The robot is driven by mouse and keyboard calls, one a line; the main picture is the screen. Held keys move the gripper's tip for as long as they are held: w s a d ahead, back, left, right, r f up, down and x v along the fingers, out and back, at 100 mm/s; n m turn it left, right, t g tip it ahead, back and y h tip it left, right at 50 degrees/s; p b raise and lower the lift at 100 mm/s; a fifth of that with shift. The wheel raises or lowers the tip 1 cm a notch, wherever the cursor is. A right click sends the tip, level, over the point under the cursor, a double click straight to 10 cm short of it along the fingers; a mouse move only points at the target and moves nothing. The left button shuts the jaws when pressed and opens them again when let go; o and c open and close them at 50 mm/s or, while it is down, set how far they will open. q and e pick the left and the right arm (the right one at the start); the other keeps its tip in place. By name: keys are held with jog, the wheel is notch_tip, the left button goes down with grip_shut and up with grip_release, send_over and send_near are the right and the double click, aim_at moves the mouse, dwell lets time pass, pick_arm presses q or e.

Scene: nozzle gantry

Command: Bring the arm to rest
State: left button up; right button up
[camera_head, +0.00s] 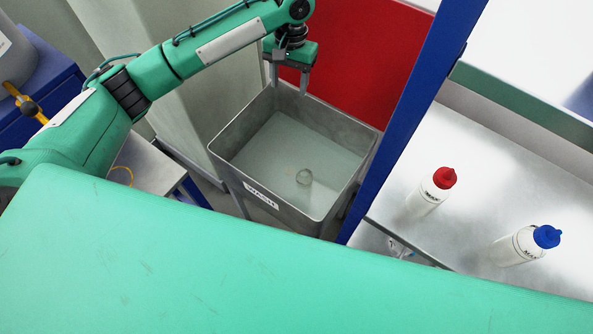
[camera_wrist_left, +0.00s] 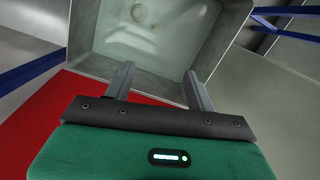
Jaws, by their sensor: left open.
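My left arm reaches in from the left in the head view, and its gripper (camera_head: 289,84) hangs over the back rim of a grey metal basin (camera_head: 228,178). The gripper is open and nothing shows between its fingers. In the left wrist view the two fingers (camera_wrist_left: 160,82) stand apart, with the basin (camera_wrist_left: 82,40) beyond them. My right gripper is not in view.
A blue post (camera_head: 400,120) rises right of the basin, and a red panel (camera_head: 370,50) stands behind it. A red-capped bottle (camera_head: 428,195) and a blue-capped bottle (camera_head: 520,247) stand on the metal bench at the right. A blue cabinet (camera_head: 55,75) is at the left.

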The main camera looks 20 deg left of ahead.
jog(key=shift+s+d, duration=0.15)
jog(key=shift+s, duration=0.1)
